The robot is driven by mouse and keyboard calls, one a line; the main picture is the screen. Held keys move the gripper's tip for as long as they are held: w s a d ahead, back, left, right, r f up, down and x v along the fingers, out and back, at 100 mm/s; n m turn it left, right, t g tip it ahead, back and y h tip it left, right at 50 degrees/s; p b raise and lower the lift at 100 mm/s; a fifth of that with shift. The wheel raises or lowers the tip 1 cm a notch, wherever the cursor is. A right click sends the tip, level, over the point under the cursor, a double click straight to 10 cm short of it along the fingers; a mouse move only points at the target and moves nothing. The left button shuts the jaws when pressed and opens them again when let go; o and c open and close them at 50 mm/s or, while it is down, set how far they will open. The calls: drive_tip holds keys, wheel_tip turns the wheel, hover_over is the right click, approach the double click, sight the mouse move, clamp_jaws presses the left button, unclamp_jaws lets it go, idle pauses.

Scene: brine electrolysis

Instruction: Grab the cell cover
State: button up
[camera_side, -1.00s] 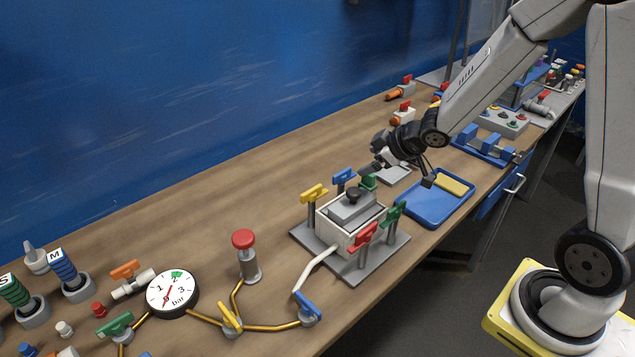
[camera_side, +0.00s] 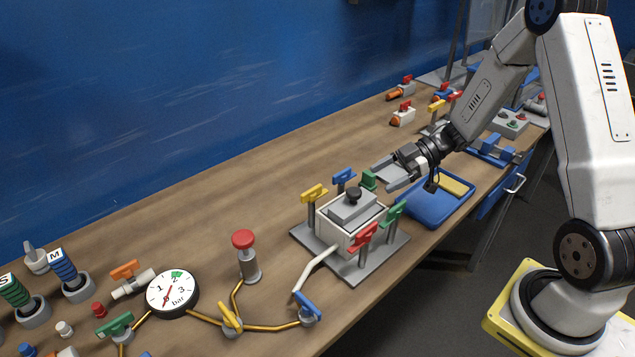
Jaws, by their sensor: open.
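Clamps stand around the box: yellow (camera_side: 314,192), blue (camera_side: 344,177), green (camera_side: 392,215), red (camera_side: 363,238), and a green block (camera_side: 369,179) behind. My gripper (camera_side: 383,178) is open and empty, to the upper right of the cover. Its fingers are apart from the knob and point left.
A blue tray (camera_side: 428,218) with a yellow piece (camera_side: 454,187) lies right of the cell, under my arm. A red-capped post (camera_side: 245,255), a pressure gauge (camera_side: 172,292) and brass pipes stand front left.

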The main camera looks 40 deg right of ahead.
sight(359, 193)
drive_tip(key=shift+s+d+f+g, duration=0.1)
drive_tip(key=shift+s+g, duration=0.2)
drive_tip(key=shift+s, duration=0.1)
drive_tip(key=shift+x, duration=1.35)
drive_tip(key=shift+w, duration=0.1)
drive_tip(key=shift+r+x, duration=0.1)
drive_tip(key=shift+x, duration=1.15)
drive_tip(key=shift+r+x, duration=0.15)
drive_tip(key=shift+x, duration=1.15)
drive_tip(key=shift+w, duration=0.1)
clamp_jaws()
